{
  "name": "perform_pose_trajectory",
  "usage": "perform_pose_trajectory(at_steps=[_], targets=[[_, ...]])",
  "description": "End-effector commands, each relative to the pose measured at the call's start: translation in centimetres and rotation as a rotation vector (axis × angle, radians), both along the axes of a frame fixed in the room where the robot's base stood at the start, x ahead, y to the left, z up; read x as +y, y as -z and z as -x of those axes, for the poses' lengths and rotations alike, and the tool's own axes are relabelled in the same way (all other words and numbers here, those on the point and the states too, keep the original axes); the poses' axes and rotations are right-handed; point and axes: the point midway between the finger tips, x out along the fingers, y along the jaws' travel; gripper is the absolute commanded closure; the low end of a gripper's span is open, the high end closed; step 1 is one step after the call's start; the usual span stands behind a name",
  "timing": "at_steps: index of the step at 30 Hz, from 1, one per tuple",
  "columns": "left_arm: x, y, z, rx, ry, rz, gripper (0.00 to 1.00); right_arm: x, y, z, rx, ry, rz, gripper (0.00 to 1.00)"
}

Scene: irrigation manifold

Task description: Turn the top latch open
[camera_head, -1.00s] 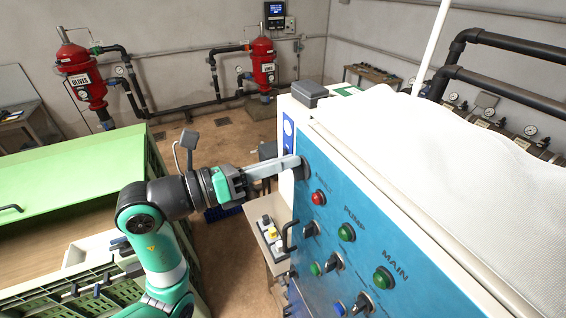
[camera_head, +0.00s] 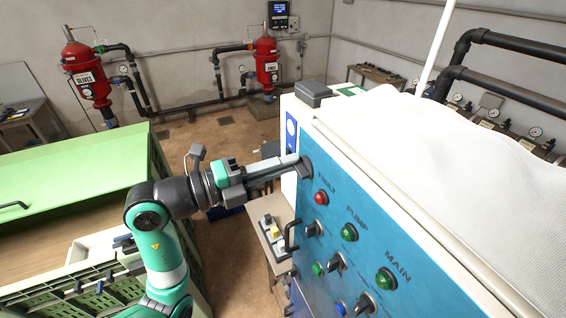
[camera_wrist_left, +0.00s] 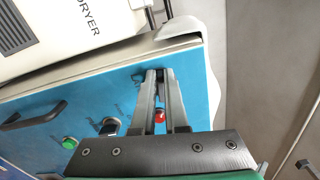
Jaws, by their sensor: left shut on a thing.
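The blue panel (camera_head: 345,215) of the cabinet has a dark top latch (camera_head: 306,170) at its upper left corner, above the red lamp (camera_head: 321,198). My left gripper (camera_head: 298,164) reaches in from the left, with its fingertips at this latch and shut on it. The fingers hide much of the latch, and its exact angle is hard to tell. In the left wrist view, the two long fingers (camera_wrist_left: 159,74) meet the blue panel near its top edge, and the red lamp shows between them. My right gripper is not in view.
Further down the panel are green lamps (camera_head: 349,232), dark knobs and a black handle (camera_head: 291,235). A white cover (camera_head: 450,150) lies over the cabinet top. A green-lidded crate (camera_head: 80,175) stands left of my arm. Red filter tanks (camera_head: 88,75) stand at the back wall.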

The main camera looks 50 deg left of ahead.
Motion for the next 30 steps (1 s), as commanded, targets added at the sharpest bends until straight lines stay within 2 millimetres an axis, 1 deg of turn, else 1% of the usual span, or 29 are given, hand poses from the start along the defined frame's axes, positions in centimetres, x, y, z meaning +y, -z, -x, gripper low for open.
perform_pose_trajectory(at_steps=[6, 12, 27, 28, 30], targets=[[0.05, 0.29, -0.04, 0.031, 0.0, 0.116, 1.0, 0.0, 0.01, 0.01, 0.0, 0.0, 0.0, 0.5], [0.05, 0.4, -0.04, 0.045, 0.0, 0.171, 1.0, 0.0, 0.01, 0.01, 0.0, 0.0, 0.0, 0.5], [0.04, 0.45, -0.04, 0.049, 0.0, 0.188, 1.0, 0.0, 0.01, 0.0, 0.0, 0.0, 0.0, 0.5], [0.05, 0.45, -0.04, 0.05, -0.001, 0.187, 0.83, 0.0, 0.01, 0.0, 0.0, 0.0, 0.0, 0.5], [0.04, 0.45, -0.04, 0.049, 0.0, 0.187, 0.71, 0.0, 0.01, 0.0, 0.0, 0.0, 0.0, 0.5]])
